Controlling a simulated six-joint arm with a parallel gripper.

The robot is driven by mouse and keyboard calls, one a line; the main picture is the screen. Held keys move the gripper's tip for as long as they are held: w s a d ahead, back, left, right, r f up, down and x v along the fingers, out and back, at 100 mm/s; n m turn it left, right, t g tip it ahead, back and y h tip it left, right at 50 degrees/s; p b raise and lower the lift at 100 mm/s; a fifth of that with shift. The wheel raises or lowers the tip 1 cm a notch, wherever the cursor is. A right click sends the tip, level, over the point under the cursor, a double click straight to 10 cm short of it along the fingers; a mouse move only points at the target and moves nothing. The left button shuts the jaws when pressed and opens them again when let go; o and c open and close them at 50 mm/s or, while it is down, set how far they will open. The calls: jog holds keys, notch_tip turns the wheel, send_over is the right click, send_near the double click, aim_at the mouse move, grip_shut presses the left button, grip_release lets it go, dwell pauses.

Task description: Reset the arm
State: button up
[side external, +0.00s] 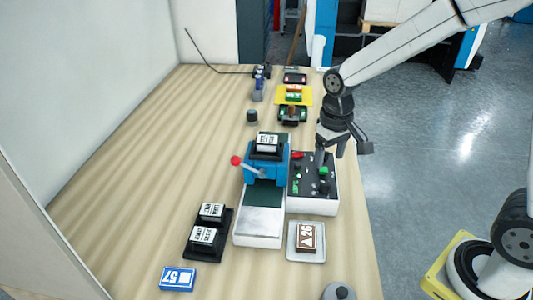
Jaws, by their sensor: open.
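My gripper (331,152) is open and points down above the right side of a black control panel on a white box (300,180). Its fingers look empty, close over the panel's knobs; whether they touch anything I cannot tell. The panel carries a red knob (298,155) and a green knob (323,171). Left of the panel stands a blue press (281,165) with a black-and-white labelled block (267,143) on top and a red-balled lever (236,160).
A black tray (224,224) holds labelled blocks at front left. A brown block (307,236) sits on a pale tray (291,250). Small devices and a yellow plate (281,97) stand at the back. Bare table (130,190) lies left.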

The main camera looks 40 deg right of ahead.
dwell(0.3)
jog(key=s+f+n+t, duration=0.1)
jog(key=s+f+t, duration=0.1)
jog(key=s, duration=0.6)
jog(key=shift+s+d+f+t, duration=0.3)
jog(key=shift+d+f, duration=0.1)
jog(key=shift+f, duration=0.45)
dwell(0.4)
